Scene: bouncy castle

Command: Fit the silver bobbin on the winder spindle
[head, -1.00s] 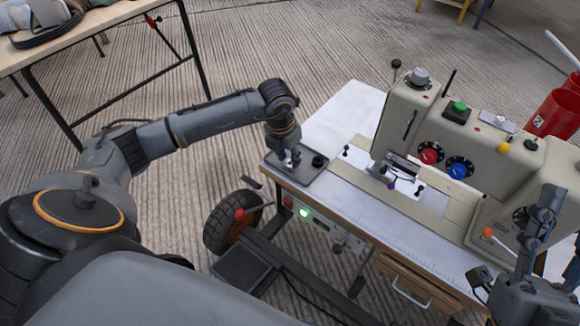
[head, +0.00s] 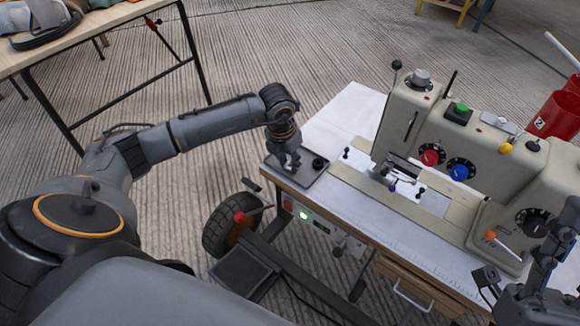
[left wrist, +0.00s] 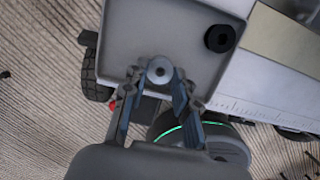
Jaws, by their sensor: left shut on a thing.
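The silver bobbin (left wrist: 160,70) is a small round metal piece with a dark centre, seen end-on in the left wrist view. My left gripper (left wrist: 159,80) is shut on it, one finger on each side. In the head view my left gripper (head: 289,162) points down over the grey plate (head: 309,181) at the machine table's left corner. A black round knob (left wrist: 219,38) stands on the same plate, apart from the bobbin. I cannot make out the winder spindle or whether the bobbin sits around it. My right gripper's fingers are outside the view.
A beige sewing machine (head: 407,115) with red and blue dials stands on the white table (head: 335,118), right of the plate. My right arm is at the lower right.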

